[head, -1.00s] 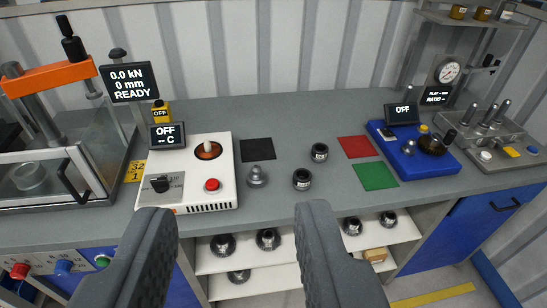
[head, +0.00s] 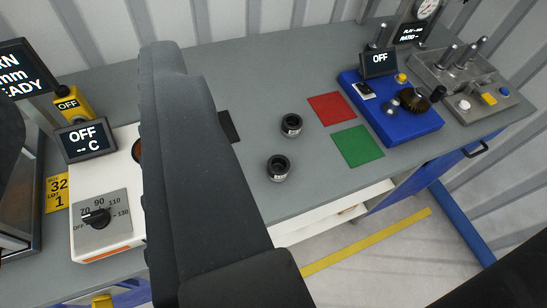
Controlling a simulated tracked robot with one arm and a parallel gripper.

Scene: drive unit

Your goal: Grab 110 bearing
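Two small dark bearings with pale marks stand on the grey bench in the middle of the head view: a far bearing (head: 291,125) and a near bearing (head: 278,168). Their marks are too small to read, so I cannot tell which is the 110 bearing. My gripper (head: 348,158) is open and empty. One large dark finger rises left of the bearings and hides part of the heater and the black square. The other shows only as a dark shape at the lower right corner. Neither finger appears to touch a bearing.
A red square (head: 332,108) and green square (head: 358,146) lie right of the bearings. A blue device (head: 405,120) and grey fixture (head: 465,85) stand farther right. The white heater (head: 105,190), with its OFF display (head: 86,140), is left. Bench around the bearings is clear.

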